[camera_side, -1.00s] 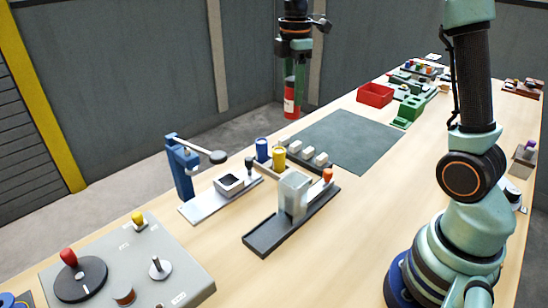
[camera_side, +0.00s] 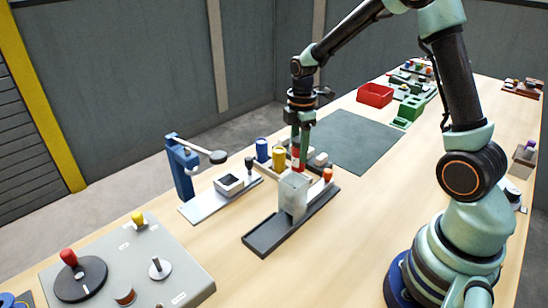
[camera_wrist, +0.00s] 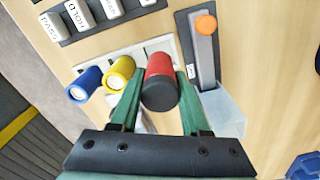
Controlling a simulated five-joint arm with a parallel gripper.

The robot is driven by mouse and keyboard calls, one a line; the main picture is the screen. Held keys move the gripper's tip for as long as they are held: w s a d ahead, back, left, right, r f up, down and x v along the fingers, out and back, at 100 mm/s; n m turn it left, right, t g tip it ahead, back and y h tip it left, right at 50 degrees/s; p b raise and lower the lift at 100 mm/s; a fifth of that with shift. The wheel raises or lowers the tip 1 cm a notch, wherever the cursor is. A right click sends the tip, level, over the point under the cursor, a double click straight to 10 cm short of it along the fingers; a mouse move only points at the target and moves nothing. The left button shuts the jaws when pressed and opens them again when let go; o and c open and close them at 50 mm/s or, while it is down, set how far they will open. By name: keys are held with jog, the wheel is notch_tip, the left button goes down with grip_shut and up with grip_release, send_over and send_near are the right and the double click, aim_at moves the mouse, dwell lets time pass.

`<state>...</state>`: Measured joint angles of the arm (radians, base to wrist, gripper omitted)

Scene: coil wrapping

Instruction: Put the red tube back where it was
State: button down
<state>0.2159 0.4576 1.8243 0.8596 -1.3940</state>
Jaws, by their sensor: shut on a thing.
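The red tube (camera_side: 296,154) has a dark end and stands roughly upright in my gripper (camera_side: 300,145), low over the right end of the tube rack. In the wrist view my green fingers (camera_wrist: 159,88) close on both sides of the red tube (camera_wrist: 161,66). The yellow tube (camera_side: 279,159) and blue tube (camera_side: 262,150) stand in a row to its left; they also show in the wrist view, yellow (camera_wrist: 119,72) and blue (camera_wrist: 85,83). The pale rack (camera_wrist: 134,50) is partly covered. Whether the red tube's lower end is seated in it is hidden.
A clear box (camera_side: 292,194) on a dark rail with an orange knob (camera_side: 327,174) stands close in front and right. Labelled blocks (camera_wrist: 54,27) lie behind the rack. A blue-posted press (camera_side: 181,170) is left. The dark mat (camera_side: 350,140) is bare.

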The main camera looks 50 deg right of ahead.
aim_at(298, 163)
jog(key=shift+f, duration=2.25)
jog(key=shift+f, duration=0.1)
jog(key=shift+c, duration=1.9)
grip_release()
notch_tip(298, 163, up, 12)
jog(key=shift+r, duration=0.1)
jog(key=s+a+r+m+t, duration=0.5)
jog(key=s+a+r+m, duration=0.3)
jog(key=s+m, duration=0.4)
jog(key=shift+s+a+r+m+t, duration=0.15)
jog(key=shift+s+a+m+t, duration=0.15)
jog(key=shift+a+m, duration=0.35)
